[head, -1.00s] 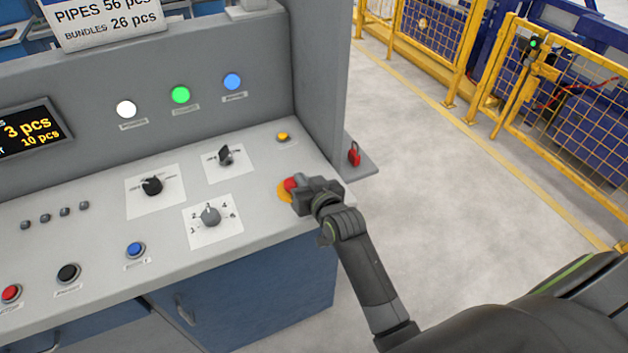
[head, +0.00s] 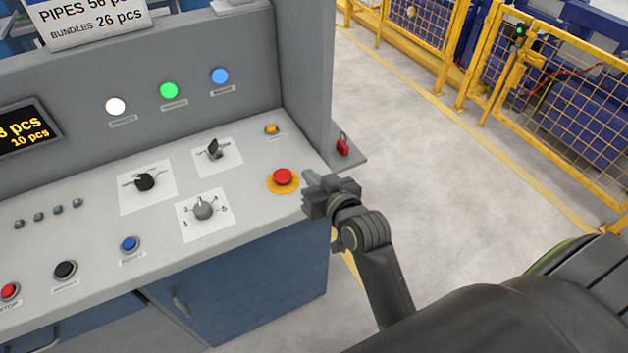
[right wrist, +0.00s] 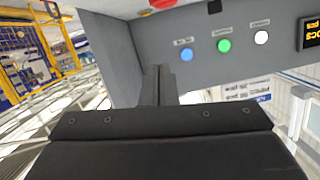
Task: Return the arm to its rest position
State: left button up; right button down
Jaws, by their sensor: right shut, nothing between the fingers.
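My right gripper (head: 312,182) is at the right edge of the control console (head: 240,205), just right of the red emergency button (head: 283,177) on its yellow base. A gap shows between the fingertips and the button. The gripper is shut and empty; in the right wrist view its closed fingers (right wrist: 159,85) point toward the console's upright panel. My right arm reaches in from the lower right. My left gripper is not in view.
The console carries a rotary switch (head: 204,208), a black knob (head: 145,182), a blue button (head: 129,244) and lit lamps, the green one (head: 169,90) among them. A red padlock (head: 343,146) sits on a side ledge. Yellow fencing (head: 540,90) stands beyond open floor.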

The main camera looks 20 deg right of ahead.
jog(key=shift+s+r, duration=0.1)
jog(key=shift+s, duration=0.2)
dwell(0.4)
